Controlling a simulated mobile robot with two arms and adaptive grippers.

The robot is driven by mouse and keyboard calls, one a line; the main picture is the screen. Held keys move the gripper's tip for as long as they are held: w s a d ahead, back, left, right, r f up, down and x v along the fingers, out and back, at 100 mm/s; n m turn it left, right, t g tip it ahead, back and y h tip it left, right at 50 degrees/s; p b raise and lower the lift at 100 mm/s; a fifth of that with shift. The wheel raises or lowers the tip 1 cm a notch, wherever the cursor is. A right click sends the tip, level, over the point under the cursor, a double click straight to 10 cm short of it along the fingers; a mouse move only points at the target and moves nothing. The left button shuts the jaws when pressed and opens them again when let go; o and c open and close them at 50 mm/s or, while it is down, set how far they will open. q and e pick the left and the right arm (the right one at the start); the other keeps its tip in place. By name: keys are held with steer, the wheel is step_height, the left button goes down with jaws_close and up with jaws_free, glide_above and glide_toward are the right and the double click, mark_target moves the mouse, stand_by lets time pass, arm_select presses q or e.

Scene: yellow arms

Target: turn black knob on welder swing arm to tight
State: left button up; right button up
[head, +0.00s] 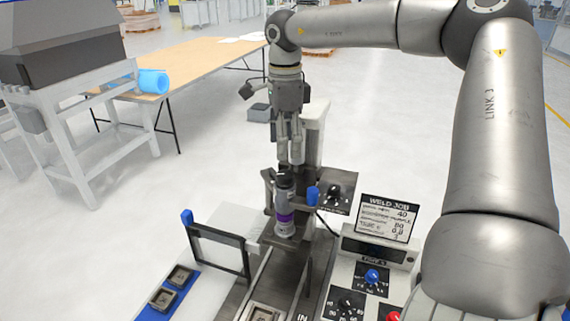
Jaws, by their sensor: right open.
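A small black knob (334,191) sits on a dark dial plate (348,181), beside the welder swing arm (315,133). The dial's lettering is too small to read. My right gripper (290,162) points down, left of the dial plate and above a grey cylindrical torch (285,205) with a purple band. The gripper's fingers are open, slightly apart, with nothing seen between them. I cannot tell whether the fingertips touch the top of the torch. My left gripper is not in view.
A control box with a blue knob (372,276), another black knob (347,303) and a weld job sign (388,217) stands at the lower right. A black frame with a blue handle (187,216) stands left. A wooden table (205,62) is behind.

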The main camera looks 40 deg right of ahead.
mark_target(285, 173)
step_height(285, 173, down, 7)
steer(key=p, duration=0.2)
steer(key=shift+p, duration=0.35)
steer(key=shift+f, duration=0.6)
steer(key=shift+s, duration=0.1)
steer(key=c, duration=1)
steer(key=shift+f+b, duration=0.2)
steer(key=shift+b, duration=0.4)
steer(key=shift+c, duration=0.2)
steer(key=shift+b, duration=0.6)
steer(key=shift+r+n, duration=0.2)
steer(key=shift+n, duration=0.1)
